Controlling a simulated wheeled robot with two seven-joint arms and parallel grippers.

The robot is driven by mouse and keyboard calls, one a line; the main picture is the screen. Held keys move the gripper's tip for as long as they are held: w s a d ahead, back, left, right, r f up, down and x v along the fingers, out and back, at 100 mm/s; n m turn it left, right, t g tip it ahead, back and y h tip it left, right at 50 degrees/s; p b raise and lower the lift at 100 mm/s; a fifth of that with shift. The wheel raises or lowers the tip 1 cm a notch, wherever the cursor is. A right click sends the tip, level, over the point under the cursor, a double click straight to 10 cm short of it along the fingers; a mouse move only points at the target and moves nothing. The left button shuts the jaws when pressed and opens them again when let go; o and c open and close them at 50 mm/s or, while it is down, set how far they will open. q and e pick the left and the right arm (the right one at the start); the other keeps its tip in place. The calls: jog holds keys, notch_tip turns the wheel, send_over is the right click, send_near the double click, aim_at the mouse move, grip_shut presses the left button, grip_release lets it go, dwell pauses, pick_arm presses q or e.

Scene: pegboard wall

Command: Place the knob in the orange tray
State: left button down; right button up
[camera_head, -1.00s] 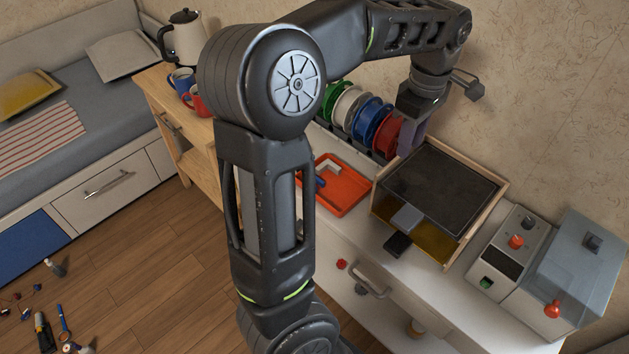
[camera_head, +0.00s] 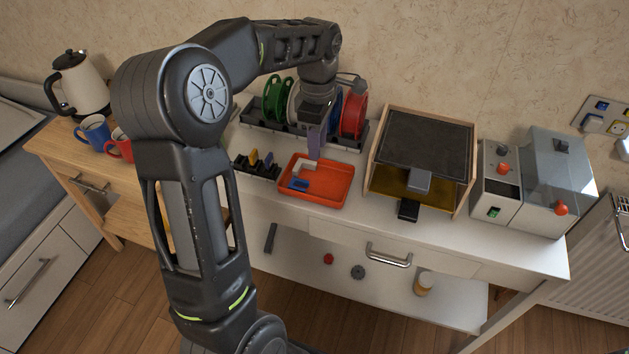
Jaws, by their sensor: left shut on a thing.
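The orange tray (camera_head: 335,199) sits on the white bench top, with a white angled piece (camera_head: 304,168) and a small blue piece (camera_head: 298,184) in it. My left gripper (camera_head: 315,122) is above the tray's back edge, in front of the spools. It is shut on a purple-grey block-like piece (camera_head: 316,143), which hangs down from it; I cannot tell whether this is the knob. A red round piece (camera_head: 328,259) and a dark toothed round piece (camera_head: 357,272) lie on the lower shelf. My right gripper is out of view.
Coloured spools (camera_head: 352,115) stand in a dark rack behind the tray. A small black rack (camera_head: 257,165) is left of it. A wooden-framed box (camera_head: 424,150) and a grey machine (camera_head: 540,185) stand to the right. Mugs (camera_head: 95,133) and a kettle (camera_head: 80,85) are at left.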

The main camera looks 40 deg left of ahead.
pick_arm(q)
send_over(317, 182)
notch_tip(317, 182, down, 6)
jog(key=shift+f, duration=0.1)
dwell(0.3)
jog(key=shift+f, duration=1.85)
jog(key=shift+f, duration=0.15)
jog(key=c, duration=1.1)
grip_release()
notch_tip(317, 182, up, 12)
jog(key=shift+r, duration=0.15)
